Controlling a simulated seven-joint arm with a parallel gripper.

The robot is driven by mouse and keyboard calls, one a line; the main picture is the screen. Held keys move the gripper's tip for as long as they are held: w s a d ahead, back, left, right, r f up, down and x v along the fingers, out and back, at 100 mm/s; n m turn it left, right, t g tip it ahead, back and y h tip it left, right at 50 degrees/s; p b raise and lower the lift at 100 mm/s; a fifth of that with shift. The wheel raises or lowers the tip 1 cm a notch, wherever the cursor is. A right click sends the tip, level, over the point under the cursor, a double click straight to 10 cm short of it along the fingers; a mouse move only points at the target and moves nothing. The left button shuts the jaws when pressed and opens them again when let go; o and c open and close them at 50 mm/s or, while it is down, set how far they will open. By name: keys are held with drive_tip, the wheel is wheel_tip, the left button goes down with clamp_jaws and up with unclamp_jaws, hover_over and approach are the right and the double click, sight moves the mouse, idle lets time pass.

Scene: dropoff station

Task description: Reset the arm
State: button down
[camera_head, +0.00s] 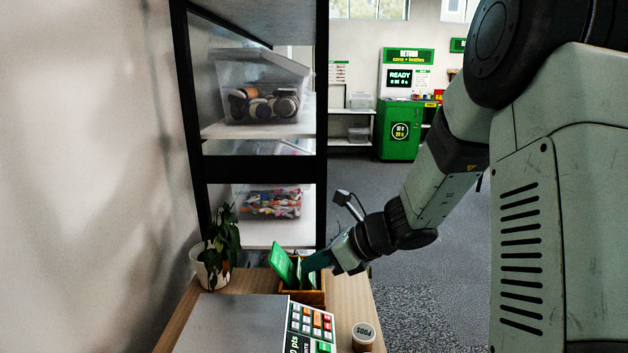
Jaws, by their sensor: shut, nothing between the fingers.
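My arm reaches in from the right, and my gripper (318,262) hangs over the far part of the wooden counter (352,297). Its fingers are small and dark at this distance; it is shut and holds nothing. It is just above and beside a small wooden box (314,297) that holds green cards (284,262). I cannot tell whether the fingertips touch the box or the cards.
A potted plant (212,268) stands left of the box. A black-framed shelf (262,132) with bins rises behind. Open floor lies to the right.

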drive_tip(key=s+d+r+n+g+h, duration=0.1)
drive_tip(key=s+r+n+h, duration=0.1)
drive_tip(key=s+r+n, duration=0.5)
drive_tip(key=s+d+r+n+g+h, duration=0.1)
drive_tip(key=s+r+n+h, duration=0.25)
drive_tip(key=s+n, duration=0.5)
drive_tip(key=s+d+r+n+t+h, duration=0.3)
drive_tip(key=s+d+r+n, duration=0.3)
drive_tip(key=s, duration=0.5)
drive_tip(key=d+n+h, duration=0.1)
drive_tip(key=d+n, duration=0.1)
drive_tip(key=shift+d+n+t, duration=0.3)
drive_tip(key=shift+d+n, duration=0.05)
drive_tip(key=shift+d, duration=0.05)
